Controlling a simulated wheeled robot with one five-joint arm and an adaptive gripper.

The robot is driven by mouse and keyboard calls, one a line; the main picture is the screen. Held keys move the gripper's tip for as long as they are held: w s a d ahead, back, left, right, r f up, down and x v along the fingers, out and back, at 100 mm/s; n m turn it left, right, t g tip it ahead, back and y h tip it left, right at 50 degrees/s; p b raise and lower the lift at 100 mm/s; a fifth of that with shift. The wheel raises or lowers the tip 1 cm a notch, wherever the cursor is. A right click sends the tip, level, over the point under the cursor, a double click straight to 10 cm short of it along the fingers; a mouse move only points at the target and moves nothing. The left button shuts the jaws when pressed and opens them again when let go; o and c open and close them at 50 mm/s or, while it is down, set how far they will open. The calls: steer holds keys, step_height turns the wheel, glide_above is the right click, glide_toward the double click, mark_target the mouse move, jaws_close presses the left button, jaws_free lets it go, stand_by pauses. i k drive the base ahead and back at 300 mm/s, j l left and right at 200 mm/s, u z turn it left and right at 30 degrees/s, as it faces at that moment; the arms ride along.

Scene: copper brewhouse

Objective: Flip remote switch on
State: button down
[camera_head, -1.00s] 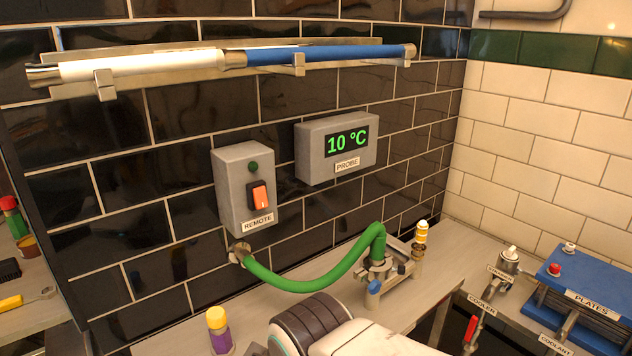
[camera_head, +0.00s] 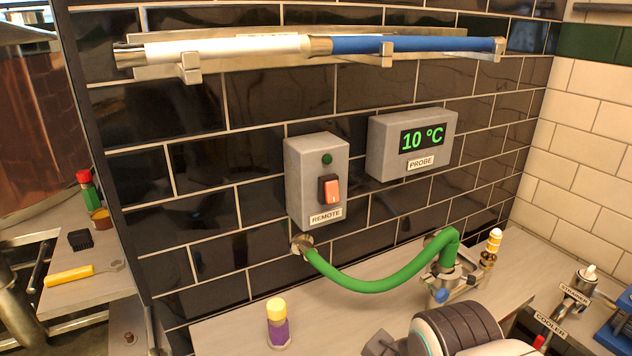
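The grey remote box (camera_head: 304,180), labelled REMOTE, is fixed to the dark tiled wall near the middle of the view. Its orange-red rocker switch (camera_head: 332,190) sits in a black frame and bears a small light mark. The round green lamp (camera_head: 327,158) above it looks dark. Nothing touches the switch. A rounded dark and white part at the bottom, right of centre, looks like part of my arm, below and right of the box. My gripper's fingertips cannot be made out.
A probe display (camera_head: 412,145) reads 10 °C right of the box. A green hose (camera_head: 375,285) runs below it to a valve (camera_head: 447,285). A yellow-capped purple bottle (camera_head: 278,325) stands on the counter (camera_head: 235,335). A white-and-blue tube (camera_head: 410,45) hangs on a rack above.

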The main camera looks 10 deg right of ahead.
mark_target(330, 188)
steer(key=k+j, duration=0.35)
steer(key=j, duration=0.25)
steer(key=k+j+u, duration=0.1)
steer(key=j+u, duration=0.15)
steer(key=j, duration=1.8)
steer(key=i+j, duration=0.3)
steer(key=i, duration=0.2)
steer(key=i+j+u, duration=0.15)
steer(key=i+j, duration=0.15)
steer(key=i, duration=0.2)
